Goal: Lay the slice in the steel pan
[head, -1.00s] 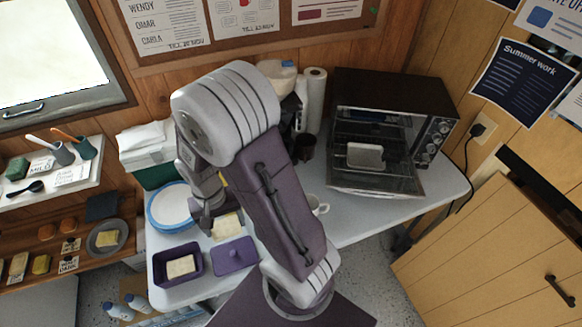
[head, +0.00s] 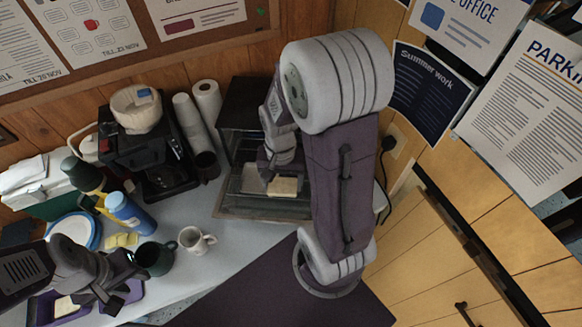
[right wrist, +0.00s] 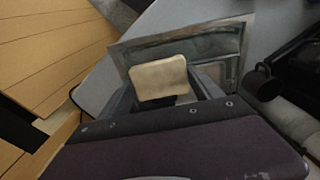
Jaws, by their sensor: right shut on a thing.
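My right gripper (head: 271,172) is shut on a pale bread slice (head: 284,187) in front of the toaster oven. In the right wrist view the slice (right wrist: 158,78) sits between the two fingers, over the oven's lowered door. The steel pan (head: 250,180) looks like the pale square just left of the slice in the head view, partly covered by the gripper and slice. I cannot tell whether the slice touches it. My left gripper (head: 116,291) looks open and empty, above the table's left part.
The oven door (head: 262,213) is open flat. A white mug (head: 196,241) and a dark mug (head: 155,258) stand left of it. A blue bottle (head: 127,212), a coffee maker (head: 150,150) and paper rolls (head: 207,101) are further left. The table between mugs and oven is clear.

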